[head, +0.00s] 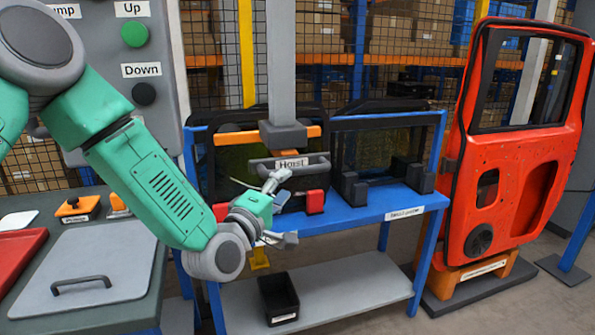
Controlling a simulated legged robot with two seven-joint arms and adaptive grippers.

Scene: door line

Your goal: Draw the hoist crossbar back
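The hoist hangs on a grey vertical column (281,60) that ends in a dark block. Its orange crossbar (236,138) runs left and right from that block. Below it is a grey handle bar (320,160) with a "Hoist" label, and red pads (315,202) sit lower at the ends. My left gripper (284,208) is in front of and below the handle, its fingers spread apart, with nothing seen between them. The upper finger overlaps the handle's lower edge in the picture; I cannot tell whether they touch. My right gripper is not in view.
A blue rack (390,210) holds dark window frames behind the hoist, with a black bin (279,298) on its lower shelf. An orange-red door (525,140) stands at right. A panel with Up and Down buttons (134,34) and a bench with a grey lid (90,270) are left.

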